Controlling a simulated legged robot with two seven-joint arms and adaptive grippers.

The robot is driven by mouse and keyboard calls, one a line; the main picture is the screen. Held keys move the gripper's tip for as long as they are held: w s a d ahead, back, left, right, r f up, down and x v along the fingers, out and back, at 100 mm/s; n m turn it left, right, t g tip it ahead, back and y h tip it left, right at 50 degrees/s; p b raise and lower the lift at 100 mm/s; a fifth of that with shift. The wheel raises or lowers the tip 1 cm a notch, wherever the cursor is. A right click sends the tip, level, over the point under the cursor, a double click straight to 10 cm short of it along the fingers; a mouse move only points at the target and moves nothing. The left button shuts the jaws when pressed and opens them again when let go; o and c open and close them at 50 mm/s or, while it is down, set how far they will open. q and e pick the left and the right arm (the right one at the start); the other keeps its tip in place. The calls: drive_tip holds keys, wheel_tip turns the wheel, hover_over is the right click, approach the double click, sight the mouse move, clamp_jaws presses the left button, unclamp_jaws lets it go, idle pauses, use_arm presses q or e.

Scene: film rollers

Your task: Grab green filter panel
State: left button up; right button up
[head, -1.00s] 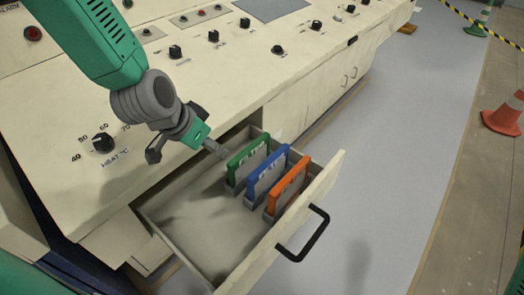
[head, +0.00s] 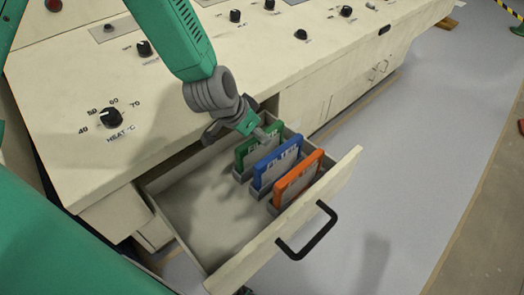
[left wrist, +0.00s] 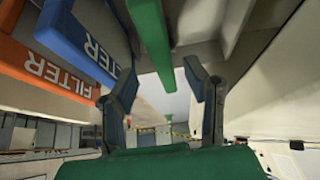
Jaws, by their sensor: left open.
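The green filter panel (head: 242,156) stands upright in the open drawer, farthest back of three panels. My left gripper (head: 264,134) is above its upper part in the head view and partly hides it. In the left wrist view the left gripper (left wrist: 160,78) is open and empty. The green panel's edge (left wrist: 151,42) shows between and beyond its two fingers, with gaps on both sides. I cannot tell whether the fingers reach past that edge.
The blue filter panel (head: 277,166) and orange filter panel (head: 298,180) stand in front of the green one. The drawer (head: 195,215) is bare on its left side. Its front has a black handle (head: 310,235). The control console (head: 75,75) with knobs lies behind and left.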

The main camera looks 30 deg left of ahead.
sight(261, 150)
use_arm(q)
drive_tip(key=shift+a+b+x, duration=0.2)
drive_tip(key=shift+x, duration=1)
drive_tip(key=shift+a+b+x, duration=0.2)
drive_tip(key=shift+x, duration=0.95)
drive_tip(key=shift+s+a+f, duration=0.1)
drive_tip(key=shift+s+f, duration=0.05)
drive_tip(key=shift+f, duration=0.05)
drive_tip(key=c, duration=0.8)
clamp_jaws()
drive_tip(key=shift+d+r, duration=0.15)
drive_tip(key=shift+d, duration=0.2)
